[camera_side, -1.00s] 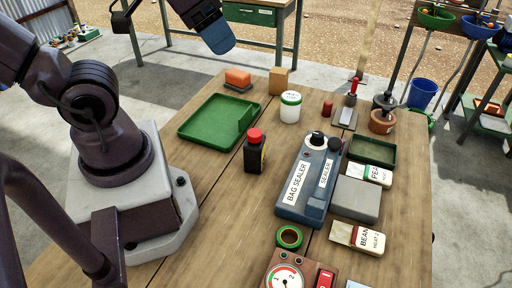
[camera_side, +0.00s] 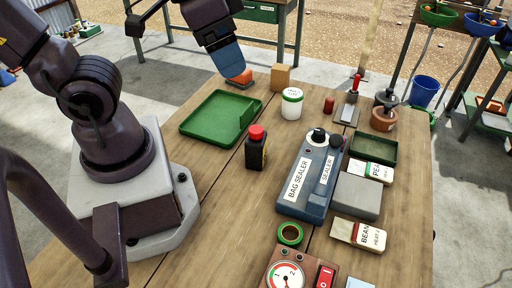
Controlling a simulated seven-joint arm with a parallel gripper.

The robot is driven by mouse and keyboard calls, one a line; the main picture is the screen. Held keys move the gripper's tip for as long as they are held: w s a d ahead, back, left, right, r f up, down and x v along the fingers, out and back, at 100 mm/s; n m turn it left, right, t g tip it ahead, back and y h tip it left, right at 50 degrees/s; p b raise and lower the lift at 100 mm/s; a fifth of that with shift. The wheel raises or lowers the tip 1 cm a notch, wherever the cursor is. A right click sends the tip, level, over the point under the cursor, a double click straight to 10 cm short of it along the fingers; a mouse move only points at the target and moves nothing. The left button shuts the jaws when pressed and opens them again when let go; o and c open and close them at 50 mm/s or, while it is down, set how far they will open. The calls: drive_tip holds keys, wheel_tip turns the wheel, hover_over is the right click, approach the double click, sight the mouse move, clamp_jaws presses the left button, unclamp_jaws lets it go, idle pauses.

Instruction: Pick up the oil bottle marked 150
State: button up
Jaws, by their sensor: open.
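A small black bottle with a red cap (camera_side: 256,150) stands upright near the middle of the table, just right of the green tray; it looks like the oil bottle, but its marking is too small to read. My gripper (camera_side: 232,70) hangs over the far end of the table and points down. Its blue end overlaps the orange block in the picture; whether they touch I cannot tell. It is well behind the bottle and apart from it. The gap between its fingers is hidden from this side.
A green tray (camera_side: 205,124) lies left of the bottle. A blue bag sealer (camera_side: 300,200) stands right of it. A white jar (camera_side: 291,107), an orange block (camera_side: 240,79) and a wooden block (camera_side: 280,77) stand behind. Bare tabletop lies in front of the bottle.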

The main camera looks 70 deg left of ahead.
wheel_tip(320, 180, down, 8)
drive_tip(key=d+f+m+g+y, duration=0.1)
drive_tip(key=d+m+g+y, duration=0.15)
drive_tip(key=m+g, duration=0.2)
drive_tip(key=m+t+y, duration=1.1)
drive_tip(key=m+y, duration=0.2)
drive_tip(key=m, duration=0.6)
hover_over(253, 157)
drive_tip(key=v, duration=0.5)
wheel_tip(253, 157, down, 13)
drive_tip(key=f, duration=0.5)
drive_tip(key=a+f, duration=0.1)
drive_tip(key=f, duration=0.1)
drive_tip(key=shift+w+f, duration=0.35)
drive_tip(key=shift+w, duration=0.05)
drive_tip(key=x, duration=0.6)
drive_tip(key=shift+w+a, duration=0.2)
drive_tip(key=shift+a, duration=0.05)
drive_tip(key=shift+c, duration=0.4)
drive_tip(key=c, duration=1)
